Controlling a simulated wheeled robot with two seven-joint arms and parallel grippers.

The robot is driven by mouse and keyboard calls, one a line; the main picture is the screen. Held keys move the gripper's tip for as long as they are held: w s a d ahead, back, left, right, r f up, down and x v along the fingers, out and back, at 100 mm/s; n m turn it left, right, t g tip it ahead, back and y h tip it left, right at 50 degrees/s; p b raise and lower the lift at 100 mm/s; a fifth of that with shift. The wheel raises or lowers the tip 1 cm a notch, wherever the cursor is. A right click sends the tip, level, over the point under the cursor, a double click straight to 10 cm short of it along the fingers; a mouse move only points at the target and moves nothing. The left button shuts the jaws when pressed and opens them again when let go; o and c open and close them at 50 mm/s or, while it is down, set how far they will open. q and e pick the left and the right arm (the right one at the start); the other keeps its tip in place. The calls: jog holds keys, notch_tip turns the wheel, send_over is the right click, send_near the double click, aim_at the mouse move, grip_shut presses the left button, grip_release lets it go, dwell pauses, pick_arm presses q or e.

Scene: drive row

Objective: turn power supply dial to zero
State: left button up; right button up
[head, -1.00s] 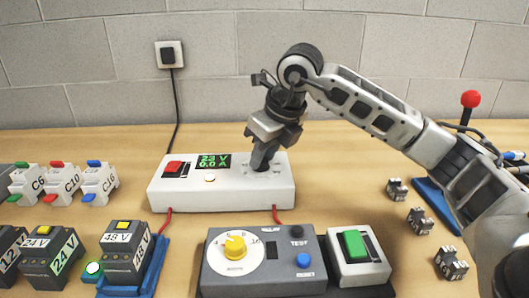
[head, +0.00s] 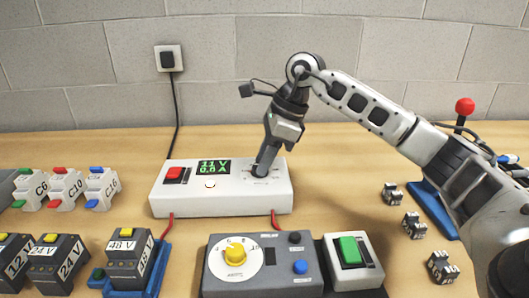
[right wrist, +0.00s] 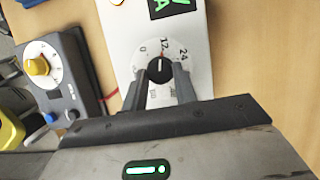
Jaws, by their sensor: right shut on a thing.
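The white power supply (head: 220,203) stands at the back of the table. Its green display (head: 213,167) reads about 11 V and 0.0 A, though the small digits are a little blurred. My right gripper (head: 259,172) points down at the right part of its top. In the right wrist view, its two fingers (right wrist: 160,85) are shut on the black dial (right wrist: 160,69), one on each side. The dial's pointer mark is near 12, on a scale marked 0, 12 and 24. In the head view the dial is mostly hidden by the gripper. My left gripper is not in view.
A grey relay tester with a yellow knob (head: 235,254) and a box with a green button (head: 350,250) stand in front of the supply. Labelled modules (head: 65,189) fill the left. Small dark parts (head: 411,223) and a red-topped lever (head: 465,106) are at right.

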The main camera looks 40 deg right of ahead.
jog(key=shift+w+r+n+g+p, duration=0.15)
jog(key=shift+n+g+p, duration=0.25)
jog(key=shift+n, duration=0.6)
jog(key=n+g, duration=0.1)
jog(key=n, duration=0.1)
jog(key=shift+n+y+p, duration=0.3)
jog(key=shift+p, duration=0.1)
jog(key=shift+w+n+g, duration=0.15)
jog(key=shift+n+g, duration=0.25)
jog(key=shift+n, duration=0.7)
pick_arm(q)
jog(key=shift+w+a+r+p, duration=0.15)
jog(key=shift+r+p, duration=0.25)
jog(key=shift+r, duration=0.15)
pick_arm(e)
jog(key=shift+n+g, duration=0.3)
jog(key=shift+n, duration=0.5)
jog(key=o, duration=1)
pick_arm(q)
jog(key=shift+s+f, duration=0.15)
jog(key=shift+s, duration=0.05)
